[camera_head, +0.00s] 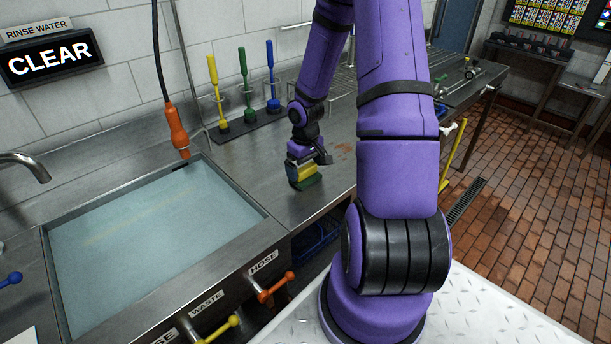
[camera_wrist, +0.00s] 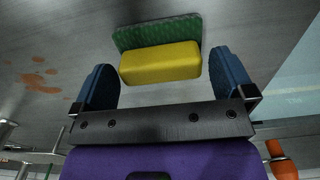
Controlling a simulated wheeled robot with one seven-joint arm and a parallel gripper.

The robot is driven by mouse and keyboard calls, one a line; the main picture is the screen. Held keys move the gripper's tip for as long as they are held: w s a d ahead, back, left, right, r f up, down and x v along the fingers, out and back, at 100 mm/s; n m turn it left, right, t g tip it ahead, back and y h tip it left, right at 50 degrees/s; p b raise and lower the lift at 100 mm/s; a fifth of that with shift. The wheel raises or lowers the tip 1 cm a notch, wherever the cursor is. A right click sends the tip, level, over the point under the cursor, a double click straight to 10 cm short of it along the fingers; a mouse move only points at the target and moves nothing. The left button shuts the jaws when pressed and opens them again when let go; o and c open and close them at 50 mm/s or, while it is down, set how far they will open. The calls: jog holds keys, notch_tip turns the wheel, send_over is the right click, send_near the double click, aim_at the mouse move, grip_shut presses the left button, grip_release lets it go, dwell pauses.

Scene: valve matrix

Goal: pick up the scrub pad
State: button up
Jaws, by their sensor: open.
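The scrub pad is a yellow block with a green layer. In the wrist view its yellow part (camera_wrist: 160,63) lies between the two blue fingertips, with the green layer (camera_wrist: 155,33) beyond it. In the head view the scrub pad (camera_head: 305,181) sits on the steel counter to the right of the sink. My gripper (camera_wrist: 167,82) is open, with a finger on each side of the pad and a small gap showing at each side. In the head view my gripper (camera_head: 303,163) is just above the pad and partly covers it.
A water-filled sink (camera_head: 150,235) is left of the pad. An orange hose end (camera_head: 177,130) hangs over its back edge. Yellow, green and blue brushes (camera_head: 243,85) stand in a rack behind. Orange-brown stains (camera_wrist: 38,80) mark the counter. Valve handles (camera_head: 276,287) line the front.

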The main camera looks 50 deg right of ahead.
jog(key=shift+f, duration=0.6)
jog(key=c, duration=0.8)
jog(key=shift+r, duration=0.2)
jog(key=shift+c, duration=0.2)
